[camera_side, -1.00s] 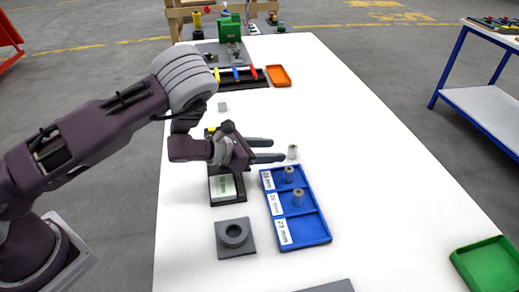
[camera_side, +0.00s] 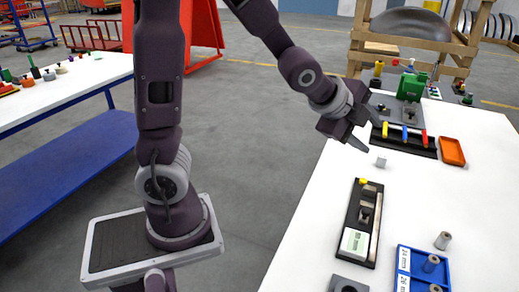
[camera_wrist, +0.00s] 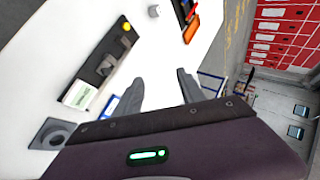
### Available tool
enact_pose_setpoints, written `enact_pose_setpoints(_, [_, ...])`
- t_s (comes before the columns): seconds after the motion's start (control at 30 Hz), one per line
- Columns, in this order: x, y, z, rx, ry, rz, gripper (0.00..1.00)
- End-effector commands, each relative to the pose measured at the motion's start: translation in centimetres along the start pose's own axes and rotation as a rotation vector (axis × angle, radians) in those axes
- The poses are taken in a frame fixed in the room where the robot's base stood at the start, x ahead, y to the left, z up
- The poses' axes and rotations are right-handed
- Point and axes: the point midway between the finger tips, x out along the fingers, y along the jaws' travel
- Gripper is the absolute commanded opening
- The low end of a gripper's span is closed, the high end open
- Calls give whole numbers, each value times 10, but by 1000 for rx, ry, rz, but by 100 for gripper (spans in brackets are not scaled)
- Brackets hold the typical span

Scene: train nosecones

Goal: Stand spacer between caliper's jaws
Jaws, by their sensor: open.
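The caliper (camera_side: 375,218) lies on a black board with a yellow knob at its far end and a green-white display at its near end; it also shows in the wrist view (camera_wrist: 112,52). A grey cylindrical spacer (camera_side: 443,240) stands on the table beside the blue tray. Other spacers (camera_side: 431,263) stand in the tray's compartments. My gripper (camera_side: 371,133) is open and empty, raised above the table beyond the caliper in the side view. Its two fingers also show in the wrist view (camera_wrist: 161,77). I cannot make out anything between the caliper's jaws.
The blue tray (camera_side: 407,248) has millimetre labels. A small grey block (camera_side: 380,162) sits beyond the caliper. A grey ring holder (camera_wrist: 55,134) is near the display end. An orange tray (camera_side: 453,151) and a rack of coloured handles (camera_side: 405,136) stand farther back.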

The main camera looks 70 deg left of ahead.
Motion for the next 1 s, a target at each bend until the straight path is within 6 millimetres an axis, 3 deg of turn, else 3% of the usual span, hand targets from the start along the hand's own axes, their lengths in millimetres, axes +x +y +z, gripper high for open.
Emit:
enact_pose_setpoints(0.03, [-41,5,5,-225,-9,38,46])
enact_pose_setpoints(0.1, [-96,30,10,-547,-49,121,46])
enact_pose_setpoints(0.2, [-160,75,15,-904,-131,210,46])
enact_pose_setpoints(0.33, [-207,123,20,-1173,-234,264,46])
enact_pose_setpoints(0.47, [-222,141,21,-1263,-281,280,51])
enact_pose_setpoints(0.83, [-221,140,20,-1274,-284,284,51])
enact_pose_setpoints(0.93, [-212,118,6,-1407,-304,315,51])
enact_pose_setpoints(1.0, [-191,87,-15,-1619,-347,355,51])
